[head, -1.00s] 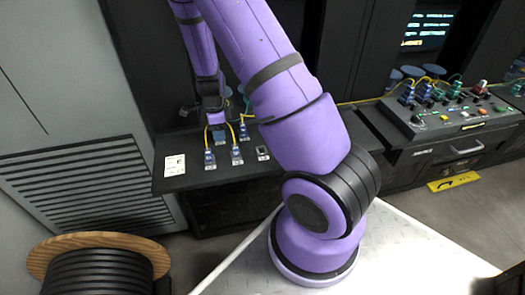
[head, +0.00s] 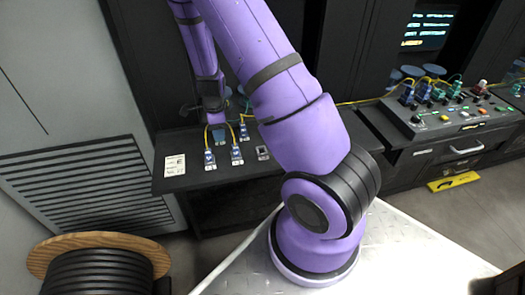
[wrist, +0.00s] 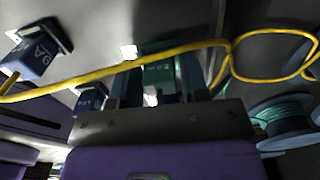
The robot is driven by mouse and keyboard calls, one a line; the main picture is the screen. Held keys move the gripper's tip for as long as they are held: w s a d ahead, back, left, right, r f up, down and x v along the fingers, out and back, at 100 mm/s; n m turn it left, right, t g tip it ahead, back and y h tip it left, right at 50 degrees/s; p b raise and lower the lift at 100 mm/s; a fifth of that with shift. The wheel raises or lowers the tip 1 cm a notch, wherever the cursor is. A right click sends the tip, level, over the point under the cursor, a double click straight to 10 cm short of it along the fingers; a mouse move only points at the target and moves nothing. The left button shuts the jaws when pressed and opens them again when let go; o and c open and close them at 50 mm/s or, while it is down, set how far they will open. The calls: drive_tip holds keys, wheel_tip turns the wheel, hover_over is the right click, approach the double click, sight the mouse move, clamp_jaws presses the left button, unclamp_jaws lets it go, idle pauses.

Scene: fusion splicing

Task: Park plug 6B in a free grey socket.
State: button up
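My gripper (wrist: 158,90) is low over the back of the dark shelf in the head view (head: 214,118). A teal block (wrist: 159,74) shows between its fingers in the wrist view; I cannot tell whether they grip it, and no label on it is readable. A blue plug with a yellow cable and a label like 6A (wrist: 38,55) sits left of the fingers. Several blue plugs stand on the shelf, at the front left (head: 209,157), front middle (head: 236,154) and back (head: 244,132). A grey socket (head: 262,153) at the right looks empty. I cannot make out which plug is 6B.
A yellow cable (wrist: 185,46) crosses in front of my fingers. A teal-wound spool (wrist: 285,122) is at the right in the wrist view. A white card (head: 175,165) lies on the shelf's left end. A console (head: 450,115) with plugs and buttons stands at the right.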

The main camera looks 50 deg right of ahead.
clamp_jaws()
drive_tip(key=shift+r, duration=0.15)
drive_tip(key=shift+r, duration=2.85)
drive_tip(key=shift+w, duration=0.1)
